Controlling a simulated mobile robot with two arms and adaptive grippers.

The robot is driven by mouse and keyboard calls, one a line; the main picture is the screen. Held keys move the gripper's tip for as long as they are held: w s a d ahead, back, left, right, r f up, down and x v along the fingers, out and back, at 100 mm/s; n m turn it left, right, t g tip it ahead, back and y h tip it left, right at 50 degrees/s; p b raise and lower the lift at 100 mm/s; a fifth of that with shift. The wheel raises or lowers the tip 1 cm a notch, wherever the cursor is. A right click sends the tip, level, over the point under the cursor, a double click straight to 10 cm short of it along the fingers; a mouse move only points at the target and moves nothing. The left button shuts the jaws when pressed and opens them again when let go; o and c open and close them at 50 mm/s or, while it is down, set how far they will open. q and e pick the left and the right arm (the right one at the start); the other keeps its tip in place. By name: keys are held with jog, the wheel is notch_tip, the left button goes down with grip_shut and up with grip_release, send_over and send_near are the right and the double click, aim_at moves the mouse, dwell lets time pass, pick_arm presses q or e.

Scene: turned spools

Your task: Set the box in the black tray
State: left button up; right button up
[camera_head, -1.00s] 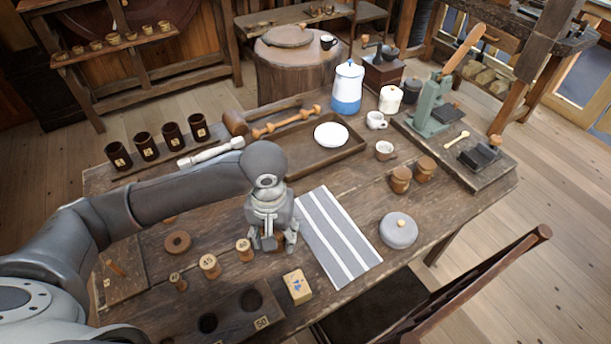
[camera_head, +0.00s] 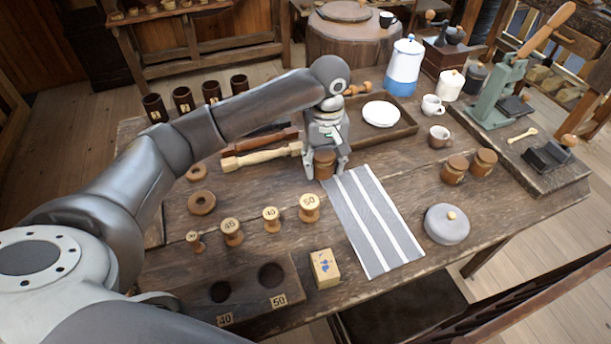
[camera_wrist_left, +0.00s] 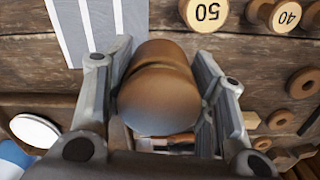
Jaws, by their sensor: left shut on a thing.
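A small pale yellow box with blue marks (camera_head: 324,268) sits on the table near its front edge, left of the striped cloth. My left gripper (camera_head: 327,172) is far behind the box, by the cloth's back corner. It is shut on a brown wooden jar (camera_head: 324,157). In the left wrist view the jar (camera_wrist_left: 160,95) stands between the two fingers. I cannot tell whether the jar touches the table. I cannot make out a black tray for certain; a small black holder (camera_head: 548,157) sits on the board at the right. My right gripper is not in view.
Several numbered spools, including one marked 50 (camera_head: 309,208), stand between the gripper and a dark block with holes (camera_head: 245,293). A grey lidded pot (camera_head: 447,224) is right of the striped cloth (camera_head: 372,222). A brown tray with a white plate (camera_head: 381,114) lies behind.

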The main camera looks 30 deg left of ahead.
pick_arm(q)
send_near(301, 190)
jog(key=shift+w+d+f, duration=0.15)
jog(key=shift+d+f, duration=0.55)
jog(key=f, duration=0.2)
jog(key=a+f, duration=0.1)
jog(key=f, duration=0.1)
jog(key=shift+a+f, duration=0.2)
jog(key=shift+f, duration=0.15)
jog(key=o, duration=1)
